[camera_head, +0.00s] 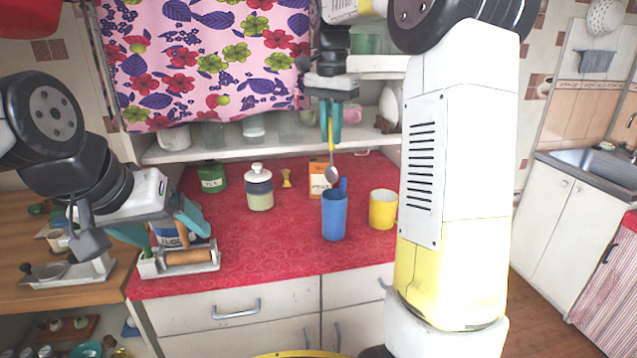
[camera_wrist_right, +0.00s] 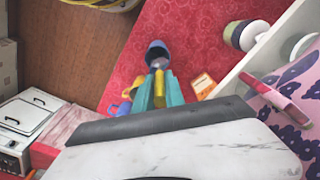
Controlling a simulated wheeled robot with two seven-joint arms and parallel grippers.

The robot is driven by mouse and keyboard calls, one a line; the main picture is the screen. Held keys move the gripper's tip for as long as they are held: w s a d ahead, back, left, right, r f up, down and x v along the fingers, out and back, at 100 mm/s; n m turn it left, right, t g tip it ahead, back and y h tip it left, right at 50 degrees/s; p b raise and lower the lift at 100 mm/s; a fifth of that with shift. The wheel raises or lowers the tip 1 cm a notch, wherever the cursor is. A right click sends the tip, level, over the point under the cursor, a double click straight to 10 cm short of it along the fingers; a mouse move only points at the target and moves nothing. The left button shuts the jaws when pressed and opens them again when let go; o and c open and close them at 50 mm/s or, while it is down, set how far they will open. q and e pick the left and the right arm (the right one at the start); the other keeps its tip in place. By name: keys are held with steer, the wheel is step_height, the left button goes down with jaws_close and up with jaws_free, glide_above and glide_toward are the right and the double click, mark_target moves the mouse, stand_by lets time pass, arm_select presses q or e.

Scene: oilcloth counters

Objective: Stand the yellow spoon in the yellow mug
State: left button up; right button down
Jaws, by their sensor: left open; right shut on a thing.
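The yellow spoon (camera_head: 331,135) hangs upright, bowl down, from my right gripper (camera_head: 331,118), which is shut on its handle. The grey bowl (camera_head: 332,174) is at the bottom, just above or behind the rim of a tall blue cup; I cannot tell which. The yellow mug (camera_head: 382,209) stands upright to the right of that cup, its right side near my arm. In the right wrist view, the teal fingers (camera_wrist_right: 155,92) hold the spoon, and its bowl overlaps the dark blue cup. My left gripper (camera_head: 158,225) is open, low at the counter's left end.
The tall blue cup (camera_head: 334,216) stands left of the mug. Behind it is an orange box (camera_head: 318,179). A lidded jar (camera_head: 259,188) and a green tea tin (camera_head: 212,177) stand further left. A holder with a wooden roller (camera_head: 190,257) sits by my left gripper. The counter's front middle is clear.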

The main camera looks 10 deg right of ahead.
mark_target(330, 179)
step_height(330, 179, down, 11)
steer(key=shift+f, duration=0.1)
stand_by(0.3)
steer(key=shift+f, duration=0.1)
steer(key=shift+f, duration=0.5)
steer(key=c, duration=1.4)
jaws_free()
